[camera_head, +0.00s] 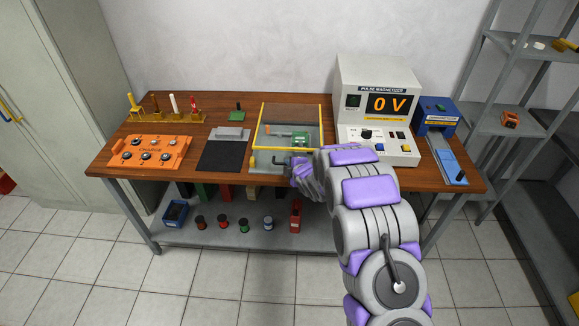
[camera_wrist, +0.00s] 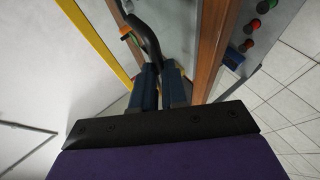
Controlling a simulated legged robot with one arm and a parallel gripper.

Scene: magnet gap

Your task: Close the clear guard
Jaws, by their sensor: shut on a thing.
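The clear guard (camera_head: 291,113), a see-through panel with yellow edges, stands over a grey fixture at the middle of the bench. A green part shows behind or through it. I cannot tell the guard's exact angle. Its yellow edging also shows at the left of the wrist view (camera_wrist: 104,45). My gripper (camera_head: 290,164) is at the fixture's front edge, partly hidden by my arm. In the wrist view the dark blue fingers (camera_wrist: 158,75) are closed on a black curved handle (camera_wrist: 149,35). The handle's joint to the guard is not clearly seen.
The pulse magnetizer (camera_head: 375,75), reading 0 V, stands right of the fixture, with a blue device (camera_head: 436,112) beyond it. A black mat (camera_head: 222,156) and an orange tray (camera_head: 150,151) lie to the left. The bench's wooden edge (camera_wrist: 212,40) is close to the fingers.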

